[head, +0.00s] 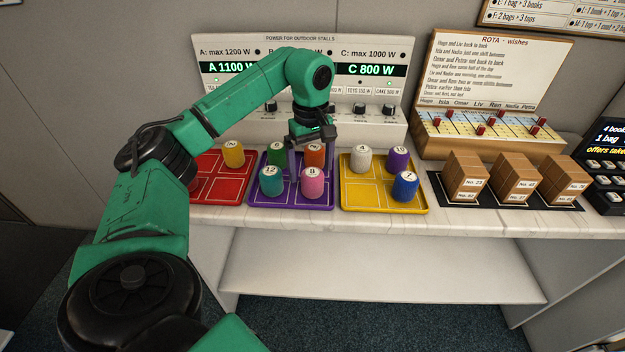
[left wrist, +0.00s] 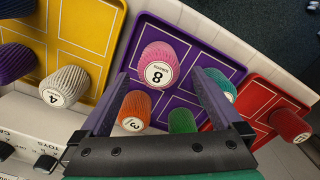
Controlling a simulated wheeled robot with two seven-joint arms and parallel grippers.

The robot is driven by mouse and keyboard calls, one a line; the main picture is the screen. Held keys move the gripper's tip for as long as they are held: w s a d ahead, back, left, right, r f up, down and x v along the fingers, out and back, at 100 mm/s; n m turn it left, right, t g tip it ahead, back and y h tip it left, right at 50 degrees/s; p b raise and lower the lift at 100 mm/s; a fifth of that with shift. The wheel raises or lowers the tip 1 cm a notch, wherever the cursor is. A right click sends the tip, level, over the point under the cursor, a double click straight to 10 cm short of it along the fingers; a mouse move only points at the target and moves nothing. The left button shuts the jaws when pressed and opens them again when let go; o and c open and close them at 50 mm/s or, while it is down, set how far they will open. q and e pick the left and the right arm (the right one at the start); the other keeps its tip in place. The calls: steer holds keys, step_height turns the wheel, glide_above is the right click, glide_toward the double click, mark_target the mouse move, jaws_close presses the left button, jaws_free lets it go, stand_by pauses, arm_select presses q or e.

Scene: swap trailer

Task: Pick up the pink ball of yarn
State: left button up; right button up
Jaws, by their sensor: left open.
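The pink ball of yarn (head: 312,181) stands in the front right compartment of the purple tray (head: 320,201) in the head view, with a white label reading 8. In the left wrist view the pink yarn (left wrist: 158,64) is beyond the fingertips, between their lines. My left gripper (head: 308,170) is open above the back of the purple tray, pointing down. In the left wrist view my left gripper (left wrist: 160,85) spans the orange yarn (left wrist: 134,111) and the green yarn (left wrist: 182,121), apparently holding nothing. My right gripper is not in view.
A teal yarn (head: 271,181) stands just left of the pink one. The yellow tray (head: 385,208) holds white, purple and blue yarn. The red tray (head: 222,196) holds yellow and red yarn. A power panel (head: 375,115) rises behind the trays. Brown boxes (head: 465,175) stand at right.

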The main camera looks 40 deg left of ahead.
mark_target(312, 172)
arm_select(q)
steer(key=f, duration=0.4)
steer(key=shift+d+f, duration=0.1)
steer(key=shift+d, duration=0.1)
steer(key=c, duration=1.4)
